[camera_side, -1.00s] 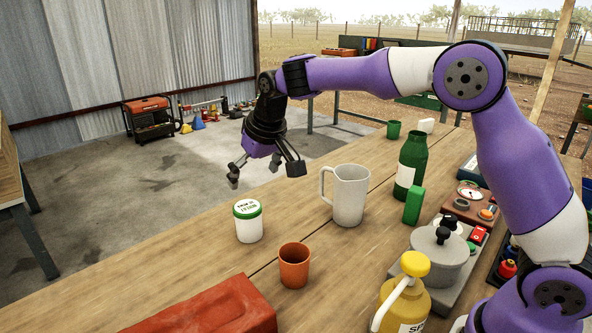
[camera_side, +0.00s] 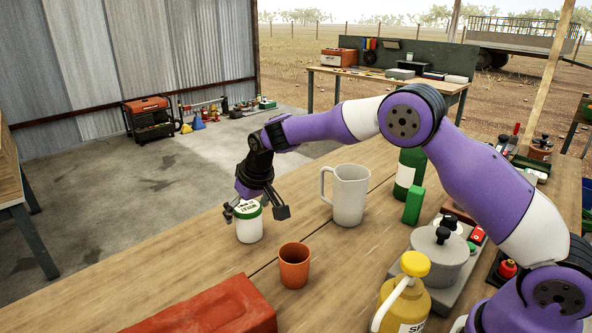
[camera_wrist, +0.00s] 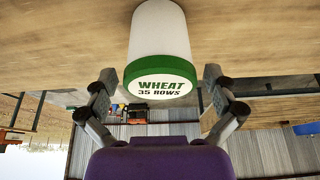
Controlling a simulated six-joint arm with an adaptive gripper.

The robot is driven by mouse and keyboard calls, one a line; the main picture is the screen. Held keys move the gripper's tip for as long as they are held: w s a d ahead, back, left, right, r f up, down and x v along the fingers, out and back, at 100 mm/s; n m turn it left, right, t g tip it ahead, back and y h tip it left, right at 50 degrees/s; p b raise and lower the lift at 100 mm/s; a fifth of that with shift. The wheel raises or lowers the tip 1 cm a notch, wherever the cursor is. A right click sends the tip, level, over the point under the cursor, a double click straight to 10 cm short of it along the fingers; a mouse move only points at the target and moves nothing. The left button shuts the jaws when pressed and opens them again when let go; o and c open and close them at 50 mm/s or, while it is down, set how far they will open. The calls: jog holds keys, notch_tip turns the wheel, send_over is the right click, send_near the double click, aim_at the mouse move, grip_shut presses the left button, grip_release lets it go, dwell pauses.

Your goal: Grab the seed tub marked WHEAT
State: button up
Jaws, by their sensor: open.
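The seed tub (camera_side: 250,228) is a small white tub with a green-rimmed lid. It stands upright on the wooden bench near its far edge in the side view. In the wrist view, its lid reads "WHEAT 35 ROWS" on the tub (camera_wrist: 160,65). My gripper (camera_side: 256,213) is at the tub's lid height, with one finger on each side in the side view. In the wrist view my gripper (camera_wrist: 163,85) is open, its fingers spread left and right of the lid with gaps showing. The tub is not held.
A grey jug (camera_side: 348,195) stands right of the tub, and an orange cup (camera_side: 294,266) stands in front. A red cloth-like block (camera_side: 215,310), yellow sprayer bottle (camera_side: 405,300), green bottle (camera_side: 410,170) and grey pot (camera_side: 440,258) are nearer or further right. The bench left of the tub is clear.

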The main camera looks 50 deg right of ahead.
jog(key=c, duration=1.2)
